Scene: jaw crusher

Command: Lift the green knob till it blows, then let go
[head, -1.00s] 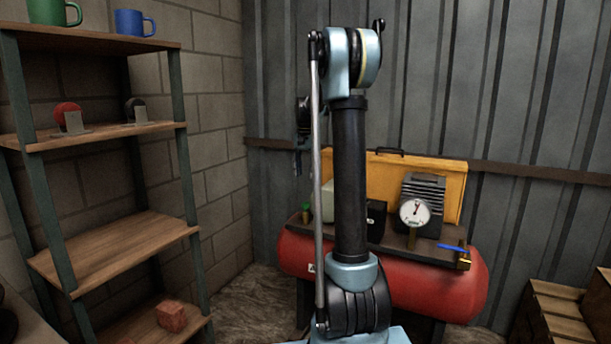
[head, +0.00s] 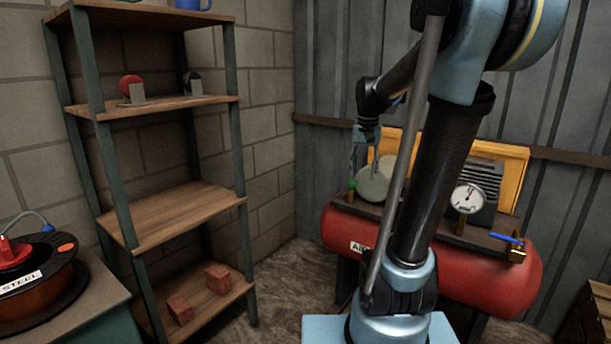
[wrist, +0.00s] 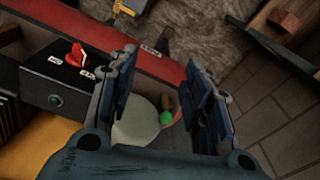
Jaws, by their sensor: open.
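The small green knob (head: 351,184) sits on a brass stem at the left end of the red air tank's top plate. My gripper (head: 361,168) hangs just above it in the head view, fingers pointing down. In the wrist view the green knob (wrist: 166,117) shows between the two spread fingers of my gripper (wrist: 160,58), with a pale rounded part beside it. The fingers are open and hold nothing. I cannot tell how far above the knob the fingertips are.
The red tank (head: 470,258) carries a pressure gauge (head: 468,198) and a blue-handled valve (head: 507,238). The wrist view shows a black box with a red switch (wrist: 76,55). Wooden shelves (head: 165,217) stand left; a steel reel (head: 35,285) is at lower left.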

